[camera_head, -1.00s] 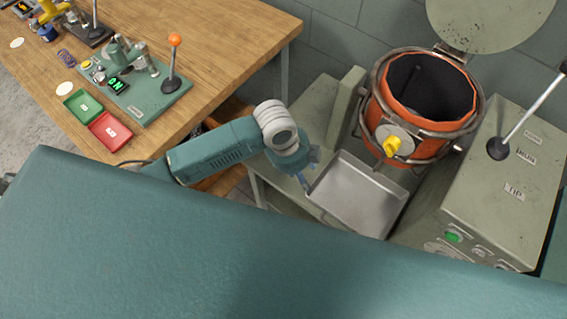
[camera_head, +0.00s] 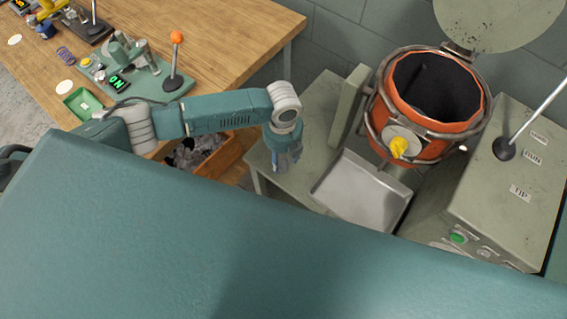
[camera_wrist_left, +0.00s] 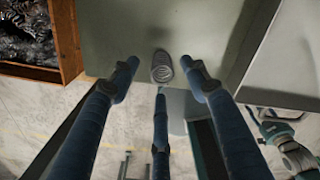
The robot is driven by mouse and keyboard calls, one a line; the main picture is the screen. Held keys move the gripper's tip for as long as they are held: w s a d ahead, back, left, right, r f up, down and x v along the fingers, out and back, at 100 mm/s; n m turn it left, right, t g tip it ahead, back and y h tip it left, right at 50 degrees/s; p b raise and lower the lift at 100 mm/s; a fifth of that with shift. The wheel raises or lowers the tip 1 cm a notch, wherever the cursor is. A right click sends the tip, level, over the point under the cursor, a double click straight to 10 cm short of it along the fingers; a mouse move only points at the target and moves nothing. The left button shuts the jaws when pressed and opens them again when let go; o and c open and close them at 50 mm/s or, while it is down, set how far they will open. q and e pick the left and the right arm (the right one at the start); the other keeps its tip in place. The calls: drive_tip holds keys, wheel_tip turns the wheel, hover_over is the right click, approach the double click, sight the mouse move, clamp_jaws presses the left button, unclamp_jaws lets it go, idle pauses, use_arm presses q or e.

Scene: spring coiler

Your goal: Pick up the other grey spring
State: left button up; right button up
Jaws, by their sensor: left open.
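A grey spring (camera_wrist_left: 162,67) stands on the grey-green bench top near its edge in the left wrist view. My left gripper (camera_wrist_left: 160,76) is open, its blue fingers spread around the spring's near side, with nothing clearly gripped. In the head view my left gripper (camera_head: 285,162) points down over the left part of the bench, left of the metal tray. The spring cannot be made out there, as the gripper covers that spot.
The metal tray (camera_head: 360,190) sits right of the gripper, below the orange drum (camera_head: 432,95). A wooden crate (camera_head: 222,160) of dark scrap stands below, left of the bench. The wooden table (camera_head: 235,50) holds a green tray (camera_head: 82,103) and the lever fixture.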

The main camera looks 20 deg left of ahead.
sight(283, 161)
use_arm(q)
drive_tip(key=shift+d+f, duration=0.1)
drive_tip(key=shift+f, duration=1.8)
clamp_jaws()
drive_tip(key=shift+r, duration=0.1)
